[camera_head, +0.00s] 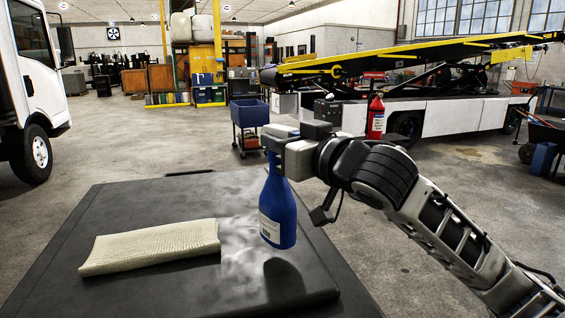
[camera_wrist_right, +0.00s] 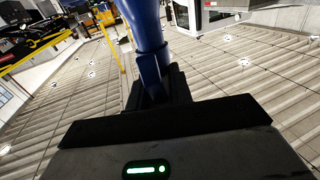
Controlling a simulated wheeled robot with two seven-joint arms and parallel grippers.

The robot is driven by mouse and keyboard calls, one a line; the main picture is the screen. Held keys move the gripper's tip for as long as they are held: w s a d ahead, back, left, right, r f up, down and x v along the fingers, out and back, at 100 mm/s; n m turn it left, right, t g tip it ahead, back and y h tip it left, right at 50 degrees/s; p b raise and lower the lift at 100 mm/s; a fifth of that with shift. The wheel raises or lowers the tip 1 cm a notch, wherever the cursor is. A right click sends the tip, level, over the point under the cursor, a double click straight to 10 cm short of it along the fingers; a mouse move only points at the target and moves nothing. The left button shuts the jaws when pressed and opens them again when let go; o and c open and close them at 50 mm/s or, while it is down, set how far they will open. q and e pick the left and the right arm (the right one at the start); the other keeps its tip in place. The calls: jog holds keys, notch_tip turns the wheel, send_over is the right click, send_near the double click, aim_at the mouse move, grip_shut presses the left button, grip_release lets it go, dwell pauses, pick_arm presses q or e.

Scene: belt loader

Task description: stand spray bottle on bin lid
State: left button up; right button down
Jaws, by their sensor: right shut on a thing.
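A blue spray bottle (camera_head: 278,212) with a pale label hangs upright in my right gripper (camera_head: 280,150), which is shut on its neck. In the right wrist view the blue bottle (camera_wrist_right: 147,35) is clasped between the dark fingers (camera_wrist_right: 158,85). My left gripper is not in view.
A folded cream cloth (camera_head: 150,246) lies on the left half of the lid. Behind are a blue cart (camera_head: 249,114), a red extinguisher (camera_head: 376,118) and a belt loader (camera_head: 450,105). A white truck (camera_head: 32,75) stands at left. The lid's middle front is bare.

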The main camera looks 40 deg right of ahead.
aim_at(280, 188)
notch_tip(280, 188, down, 3)
jog(key=shift+d+f, duration=0.1)
jog(key=shift+d, duration=0.05)
jog(key=shift+f, duration=0.15)
jog(key=c, duration=1.3)
grip_release()
jog(key=shift+o, duration=0.2)
